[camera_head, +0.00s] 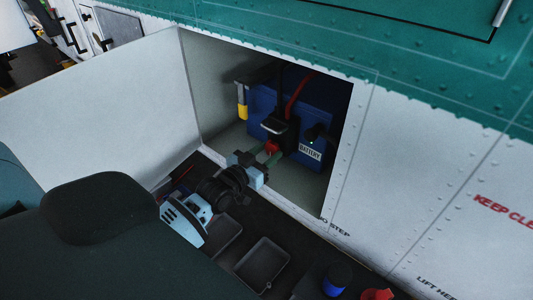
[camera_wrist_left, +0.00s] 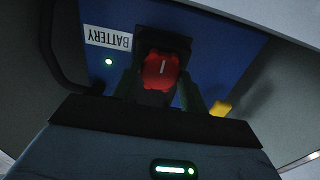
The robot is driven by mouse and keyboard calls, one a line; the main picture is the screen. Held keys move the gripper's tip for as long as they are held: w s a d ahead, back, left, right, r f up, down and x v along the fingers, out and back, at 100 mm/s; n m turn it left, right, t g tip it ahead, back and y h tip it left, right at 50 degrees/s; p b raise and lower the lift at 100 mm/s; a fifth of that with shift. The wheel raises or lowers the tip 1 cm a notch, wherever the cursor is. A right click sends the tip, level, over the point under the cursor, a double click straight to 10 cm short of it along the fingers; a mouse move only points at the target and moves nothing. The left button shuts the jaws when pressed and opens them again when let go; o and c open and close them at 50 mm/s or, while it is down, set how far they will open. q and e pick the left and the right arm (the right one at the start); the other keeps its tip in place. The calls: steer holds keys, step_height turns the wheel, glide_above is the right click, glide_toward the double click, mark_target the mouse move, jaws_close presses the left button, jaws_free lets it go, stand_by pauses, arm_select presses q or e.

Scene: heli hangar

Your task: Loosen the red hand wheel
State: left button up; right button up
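The red hand wheel (camera_head: 272,147) sits low on the black connector at the front of the blue battery (camera_head: 262,101), inside the open bay. In the left wrist view the wheel (camera_wrist_left: 160,70) faces me, with a pale line on its face. My left gripper (camera_head: 267,159) reaches into the bay from the front, right at the wheel. In the wrist view its fingers (camera_wrist_left: 159,92) stand open, one on each side of the wheel; I cannot tell whether they touch it. My right gripper is not in view.
The white bay door (camera_head: 110,105) stands open at left. A yellow-ended handle (camera_head: 242,102) hangs at the bay's upper left; a red cable (camera_head: 296,95) runs above the connector. The bay's right wall edge is close.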

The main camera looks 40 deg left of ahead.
arm_select(q)
steer(key=c, duration=0.4)
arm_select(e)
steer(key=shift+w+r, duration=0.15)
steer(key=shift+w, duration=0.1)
